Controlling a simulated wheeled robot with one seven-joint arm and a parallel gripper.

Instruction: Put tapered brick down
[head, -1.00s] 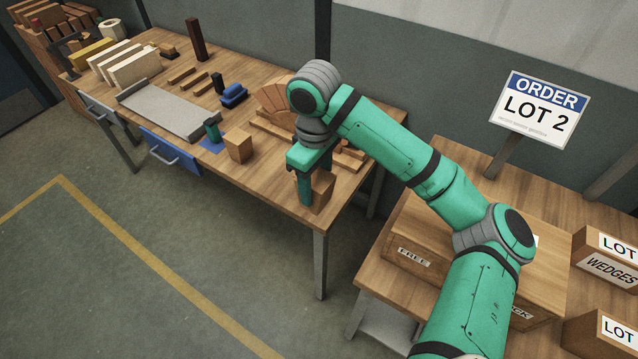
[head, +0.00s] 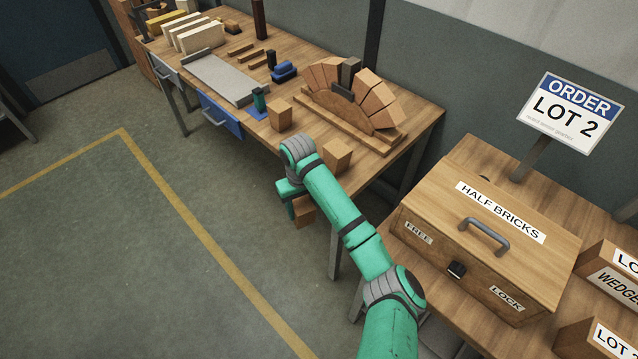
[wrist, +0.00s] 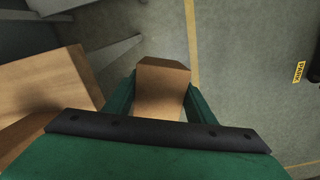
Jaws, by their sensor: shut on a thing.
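A brown brick (head: 304,212) is held between the fingers of my gripper (head: 292,200), in the air off the front edge of the long workbench, over the floor. In the wrist view the same brick (wrist: 162,82) sits between the two green fingers (wrist: 160,105), and its far end shows a slanted face. My arm covers part of it in the head view, so its full taper cannot be told. Another brown brick (head: 337,154) stands on the workbench near its front right part, behind my gripper.
The workbench (head: 392,165) carries an arch of wedge bricks (head: 380,104), a brown block (head: 280,114) and a grey plate (head: 222,78). A HALF BRICKS box (head: 450,245) with a handle stands on the right table. The floor (head: 190,270) at the front left is clear.

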